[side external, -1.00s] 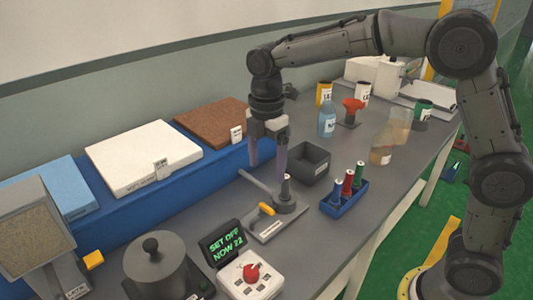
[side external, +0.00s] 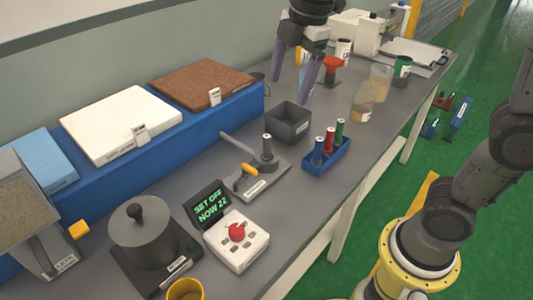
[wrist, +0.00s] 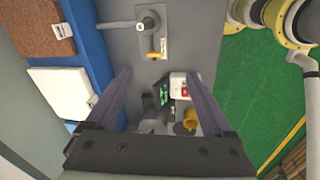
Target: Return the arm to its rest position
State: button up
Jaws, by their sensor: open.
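My gripper (side external: 308,66) is at the top of the side external view, raised above the back part of the bench. Its two purple fingers are spread apart with nothing between them. In the wrist view my gripper (wrist: 165,100) is also open and empty, pointing down over the bench. A white mattress sample (side external: 122,124) and a brown one (side external: 202,84) lie on the blue raised shelf (side external: 175,145). A light blue sample (side external: 40,160) lies at the left end of that shelf.
A dark grey bin (side external: 289,123), a blue rack (side external: 327,156) of coloured cylinders and a lever fixture (side external: 262,178) stand mid-bench. Bottles and a beaker (side external: 380,82) stand behind. A display (side external: 210,207), a red-knobbed box (side external: 237,240) and a lidded pot (side external: 142,238) are in front.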

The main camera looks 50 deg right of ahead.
jog(key=s+d+f+m+t, duration=0.1)
jog(key=s+d+m+t, duration=0.25)
jog(key=s+m, duration=0.7)
jog(key=s+d+f+m, duration=0.1)
jog(key=s+f+m, duration=0.4)
jog(key=s+f, duration=0.1)
jog(key=shift+s+f+m, duration=0.35)
jog(key=shift+s, duration=0.25)
